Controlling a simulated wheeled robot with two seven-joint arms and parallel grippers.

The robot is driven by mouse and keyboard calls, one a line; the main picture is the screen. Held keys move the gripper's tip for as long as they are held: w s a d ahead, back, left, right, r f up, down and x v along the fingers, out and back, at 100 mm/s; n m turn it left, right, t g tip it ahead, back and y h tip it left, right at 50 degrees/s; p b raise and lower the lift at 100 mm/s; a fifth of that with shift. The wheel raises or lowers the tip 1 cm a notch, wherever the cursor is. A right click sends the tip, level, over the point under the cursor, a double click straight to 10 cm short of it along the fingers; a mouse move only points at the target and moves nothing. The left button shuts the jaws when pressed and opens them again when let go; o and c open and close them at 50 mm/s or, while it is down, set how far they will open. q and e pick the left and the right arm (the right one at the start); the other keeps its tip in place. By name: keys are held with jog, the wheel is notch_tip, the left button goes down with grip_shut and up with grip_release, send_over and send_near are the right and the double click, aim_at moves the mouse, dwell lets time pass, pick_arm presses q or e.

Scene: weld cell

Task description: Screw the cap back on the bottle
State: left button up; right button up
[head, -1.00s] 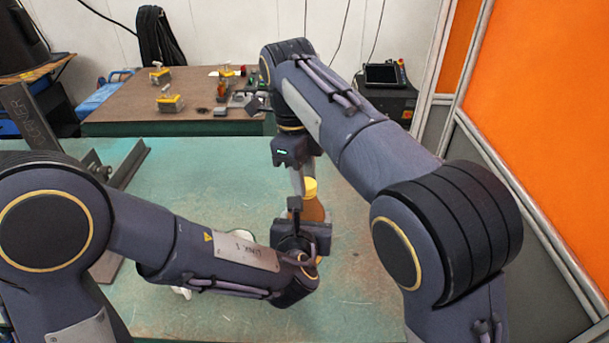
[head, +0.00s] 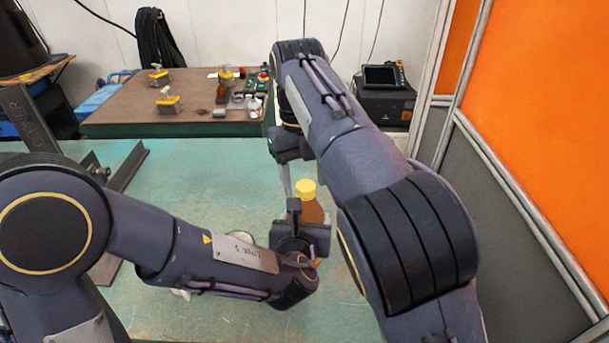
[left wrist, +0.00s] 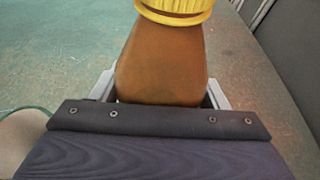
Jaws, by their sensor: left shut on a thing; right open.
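An amber bottle (head: 313,212) stands upright over the green table, with a yellow cap (head: 305,189) on its top. In the left wrist view the bottle (left wrist: 163,65) fills the middle and the ridged yellow cap (left wrist: 176,8) sits on its neck; its top is cut off. I cannot tell how tight the cap is. My left gripper (head: 299,218) is shut around the bottle's body; its pale fingers show on both sides in the wrist view. My right gripper (head: 286,180) is open, pointing down just left of the cap, apparently apart from it. My right arm partly hides it.
The green table (head: 215,190) is clear to the left of the bottle. A dark steel angle (head: 120,165) lies at its left. A pale round item (head: 240,236) is partly hidden behind my left forearm. A brown bench (head: 200,122) with yellow clamps stands behind; an orange screen (head: 540,130) stands right.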

jog(key=shift+r, duration=2.25)
jog(key=shift+c, duration=0.3)
